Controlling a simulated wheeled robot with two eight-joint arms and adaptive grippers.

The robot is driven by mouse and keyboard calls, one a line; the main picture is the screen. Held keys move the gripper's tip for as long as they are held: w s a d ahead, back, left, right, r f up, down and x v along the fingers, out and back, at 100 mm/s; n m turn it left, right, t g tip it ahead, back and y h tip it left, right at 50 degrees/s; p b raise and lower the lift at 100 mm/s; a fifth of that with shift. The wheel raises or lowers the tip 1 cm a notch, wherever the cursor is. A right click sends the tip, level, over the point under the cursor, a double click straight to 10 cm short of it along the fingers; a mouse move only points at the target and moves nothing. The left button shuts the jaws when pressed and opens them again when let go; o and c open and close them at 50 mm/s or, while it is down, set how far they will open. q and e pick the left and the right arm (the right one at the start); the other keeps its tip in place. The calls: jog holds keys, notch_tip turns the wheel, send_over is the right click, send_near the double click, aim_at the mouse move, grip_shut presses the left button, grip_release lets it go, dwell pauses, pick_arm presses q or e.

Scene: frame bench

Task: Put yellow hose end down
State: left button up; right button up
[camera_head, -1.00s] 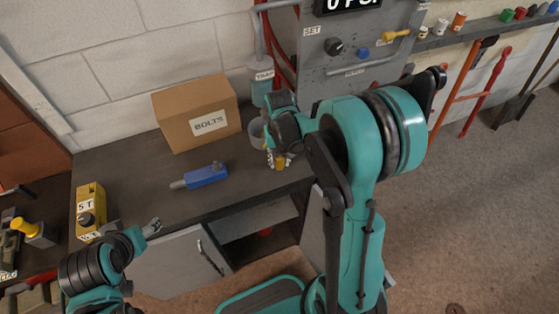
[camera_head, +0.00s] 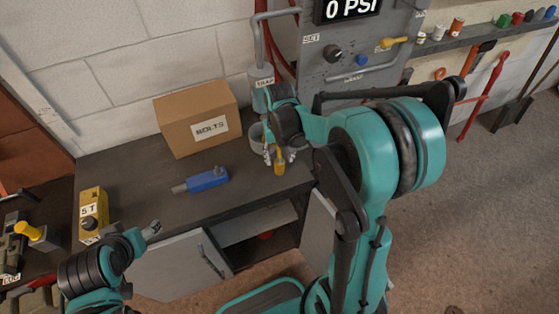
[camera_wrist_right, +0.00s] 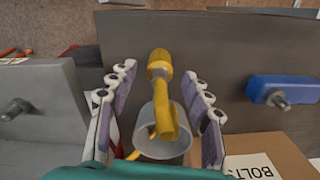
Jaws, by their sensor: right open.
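The yellow hose end (camera_head: 280,167) shows at the bench's front right, just below my right gripper (camera_head: 279,155). In the right wrist view the hose end (camera_wrist_right: 160,68) lies between the two spread fingers of my right gripper (camera_wrist_right: 158,88), with a gap on each side. A grey cup (camera_wrist_right: 178,148) is behind it in that view; whether they touch I cannot tell. The cup (camera_head: 256,132) is partly hidden by my right wrist in the head view. My left gripper (camera_head: 153,228) is small at the lower left, away from the hose end, and its jaw opening is unclear.
A cardboard bolts box (camera_head: 197,118) stands at the back of the dark bench (camera_head: 140,165). A blue tool (camera_head: 207,180) lies in front of it. A yellow box (camera_head: 92,212) stands at the left. A grey panel (camera_head: 345,60) rises behind my right arm.

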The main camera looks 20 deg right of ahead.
notch_tip(320, 180, up, 7)
jog(key=shift+r+p, duration=0.1)
jog(key=shift+p, duration=0.75)
jog(key=s+a+r+n+t, duration=0.1)
jog(key=s+a+r+t, duration=0.1)
jog(key=s, duration=0.4)
jog(key=s+a+r+n+t, duration=0.2)
jog(key=s+a+r+t, duration=0.1)
jog(key=s+a+t, duration=0.1)
jog(key=shift+s+a+r+t, duration=0.2)
jog(key=shift+s+t, duration=0.4)
jog(key=shift+s, duration=0.6)
